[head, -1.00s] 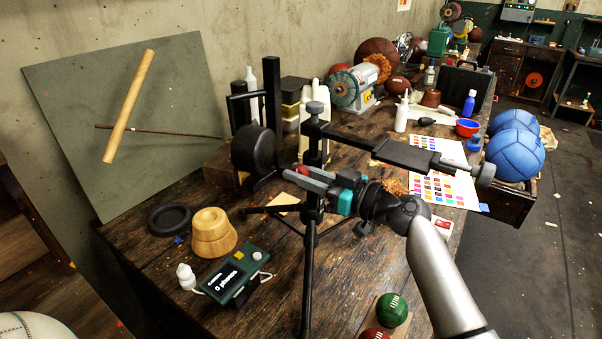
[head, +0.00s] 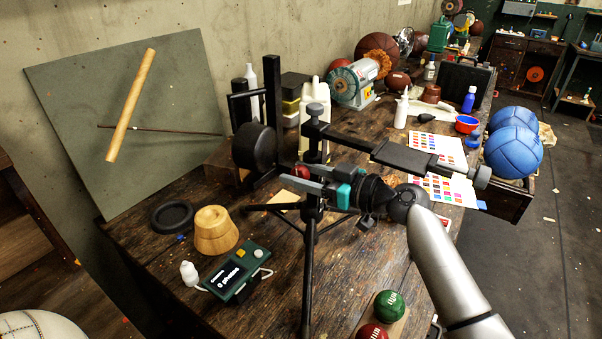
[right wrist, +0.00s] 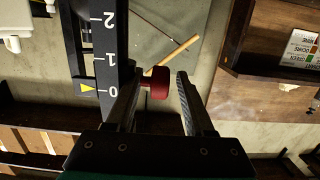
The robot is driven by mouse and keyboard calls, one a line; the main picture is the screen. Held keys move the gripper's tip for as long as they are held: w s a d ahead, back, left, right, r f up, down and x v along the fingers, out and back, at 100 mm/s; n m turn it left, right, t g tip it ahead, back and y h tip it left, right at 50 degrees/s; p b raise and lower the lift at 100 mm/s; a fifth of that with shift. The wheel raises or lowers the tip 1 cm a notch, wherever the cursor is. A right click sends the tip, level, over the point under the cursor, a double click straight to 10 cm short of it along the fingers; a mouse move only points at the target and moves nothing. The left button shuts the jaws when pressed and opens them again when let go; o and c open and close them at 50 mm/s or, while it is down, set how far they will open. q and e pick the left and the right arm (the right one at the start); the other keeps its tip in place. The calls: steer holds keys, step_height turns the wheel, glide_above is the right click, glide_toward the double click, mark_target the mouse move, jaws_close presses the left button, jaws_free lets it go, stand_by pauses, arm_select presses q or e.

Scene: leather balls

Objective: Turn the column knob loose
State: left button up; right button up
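The column knob is small and red. In the right wrist view the knob (right wrist: 158,83) sticks out beside a black column (right wrist: 103,50) with a white number scale and a yellow pointer. In the head view the knob (head: 301,171) shows partly behind the fingers, by the upright of the black stand (head: 311,240). My right gripper (head: 298,178) is open around the knob. In the right wrist view the gripper (right wrist: 161,76) has the knob between its fingers, close to the left finger, with a clear gap to the right one. My left gripper is not in view.
The stand's horizontal arm (head: 410,157) passes above my right wrist. A black round pad (head: 255,147) is left of the gripper. A green device (head: 237,272), a wooden block (head: 214,231) and small green (head: 389,305) and red balls stand on the bench near the tripod legs.

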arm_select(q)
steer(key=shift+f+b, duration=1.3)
arm_select(e)
steer(key=v, duration=1.5)
steer(key=shift+d, duration=0.1)
